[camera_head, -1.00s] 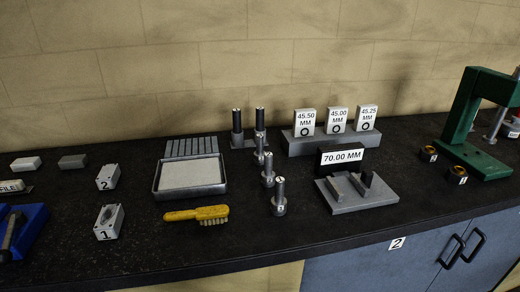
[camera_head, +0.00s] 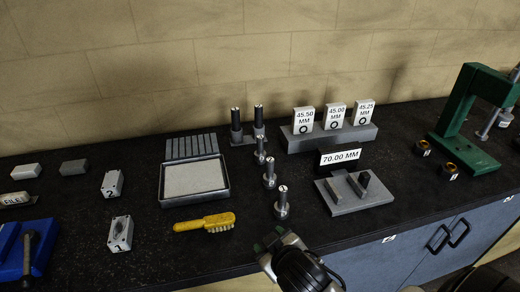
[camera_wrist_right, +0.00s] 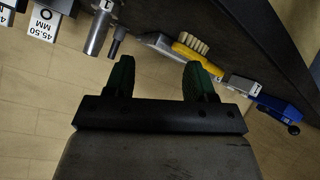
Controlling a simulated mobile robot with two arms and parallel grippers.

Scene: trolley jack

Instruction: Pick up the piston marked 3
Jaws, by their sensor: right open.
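Three grey metal pistons stand upright in a row on the dark bench: a near one (camera_head: 282,206), a middle one (camera_head: 269,177) and a far one (camera_head: 260,152). Their marks are too small to read in the head view, so I cannot tell which is marked 3. In the right wrist view a metal cylinder (camera_wrist_right: 100,32) carries a mark that looks like 1, with a slimmer rod (camera_wrist_right: 117,43) beside it. My right gripper (camera_head: 268,242) is at the bench's front edge, nearer than the pistons; its green fingers are apart and empty in the wrist view (camera_wrist_right: 158,78). My left gripper is out of view.
A yellow brush (camera_head: 205,224) and a tray (camera_head: 225,193) lie left of the pistons. The 70.00 MM fixture (camera_head: 375,202) stands close to their right. Two dark rods (camera_head: 236,126) stand behind. A green press (camera_head: 455,125) is at far right.

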